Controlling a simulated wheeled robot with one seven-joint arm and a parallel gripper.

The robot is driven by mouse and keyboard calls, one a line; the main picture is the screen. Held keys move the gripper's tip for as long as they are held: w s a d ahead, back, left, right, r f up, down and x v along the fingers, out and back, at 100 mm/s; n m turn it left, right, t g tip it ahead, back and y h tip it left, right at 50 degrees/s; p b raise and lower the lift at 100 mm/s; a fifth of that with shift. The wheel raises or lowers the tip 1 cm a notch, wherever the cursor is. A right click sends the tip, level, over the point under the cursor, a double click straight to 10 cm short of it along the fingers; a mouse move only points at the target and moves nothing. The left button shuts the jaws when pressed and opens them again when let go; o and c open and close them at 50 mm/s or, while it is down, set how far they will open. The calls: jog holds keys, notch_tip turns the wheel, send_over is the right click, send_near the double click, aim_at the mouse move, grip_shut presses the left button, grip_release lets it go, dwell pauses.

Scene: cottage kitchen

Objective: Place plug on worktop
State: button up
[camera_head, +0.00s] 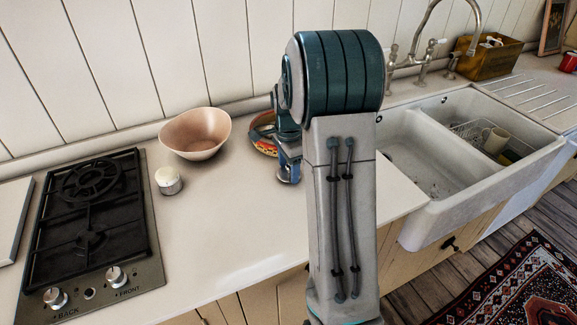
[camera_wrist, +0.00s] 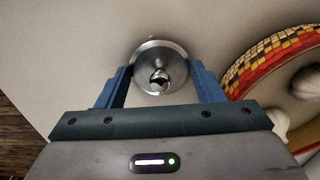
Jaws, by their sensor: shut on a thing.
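The plug (camera_wrist: 160,55) is a round, shiny metal disc with a small knob in its middle. In the wrist view it sits between the blue fingers of my gripper (camera_wrist: 162,80), which is shut on it. In the head view my gripper (camera_head: 288,173) is low over the pale worktop (camera_head: 225,235), left of the sink.
A patterned red-yellow bowl (camera_head: 262,135) stands close beside my gripper, partly hidden by my arm. A pinkish bowl (camera_head: 196,133), a small white-topped jar (camera_head: 169,181) and a gas hob (camera_head: 92,220) are to the left. The sink (camera_head: 470,205) is right. The front worktop is clear.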

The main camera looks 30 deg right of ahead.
aim_at(288, 165)
jog(key=shift+f, duration=0.3)
jog(key=shift+f, duration=0.15)
jog(key=o, duration=1)
notch_tip(288, 165, up, 12)
jog(key=f, duration=0.1)
jog(key=s+a+n+t, duration=0.1)
jog(key=s+a+n, duration=0.3)
jog(key=s+n, duration=0.2)
jog(key=s+a+n+t, duration=0.1)
jog(key=s+a+n, duration=0.4)
jog(key=s, duration=0.4)
jog(key=s+a+n+t, duration=0.1)
jog(key=s+a+n, duration=0.4)
jog(key=s+n, duration=0.2)
jog(key=shift+s+f, duration=0.2)
jog(key=shift+s, duration=0.2)
